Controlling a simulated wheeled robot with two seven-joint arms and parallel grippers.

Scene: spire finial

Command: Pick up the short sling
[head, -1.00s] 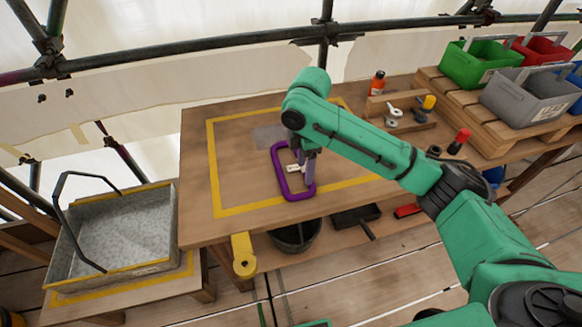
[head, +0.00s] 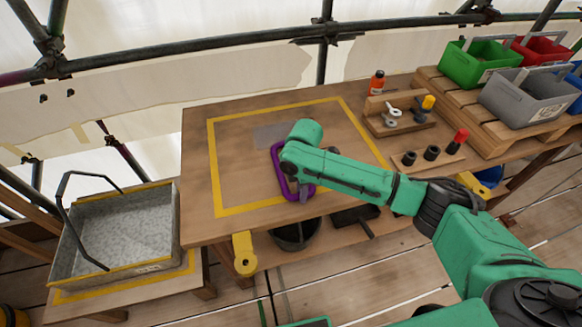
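The short sling, a purple rounded loop (head: 277,158), lies on the wooden table inside the yellow taped rectangle. My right arm comes in from the right and bends down over the loop. My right gripper (head: 303,195) is low at the loop's right side, mostly hidden under my own forearm. I cannot tell whether its fingers are around the loop or only beside it, or whether they are open. The white tag on the loop is hidden now. My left gripper is not in view.
A grey metal tray (head: 125,228) with a tall handle stands at the left. A wooden rack with tools (head: 400,115) and a block with black sockets (head: 430,156) are at the table's right. Green (head: 480,62), red (head: 540,50) and grey (head: 528,95) crates sit on a pallet. The table's left part is clear.

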